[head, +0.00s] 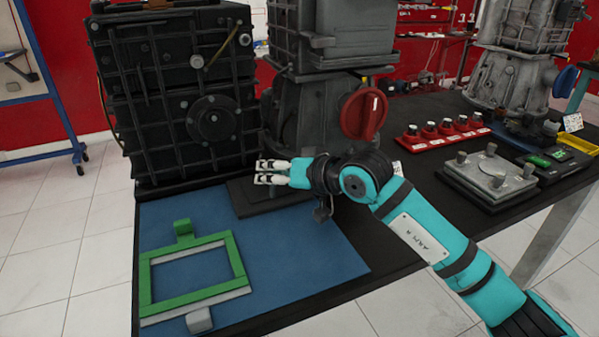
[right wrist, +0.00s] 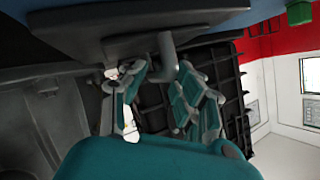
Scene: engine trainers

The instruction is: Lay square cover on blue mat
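The blue mat (head: 305,246) lies on the front left of the black table. A dark flat plate (head: 246,205) shows on its back part, below my right gripper (head: 268,171). In the right wrist view the dark plate (right wrist: 105,24) has a short grey post (right wrist: 167,56); I cannot tell whether this is the square cover. A green square frame (head: 157,272) with a tab lies on the mat, over a light grey frame (head: 225,298). My left gripper is not in view.
A tall dark engine block (head: 180,100) and a grey engine with a red disc (head: 364,114) stand behind the mat. At right are a grey square plate with knobs (head: 487,173), red knobs on a tray (head: 447,131) and a yellow tray (head: 580,143). The mat's front right is clear.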

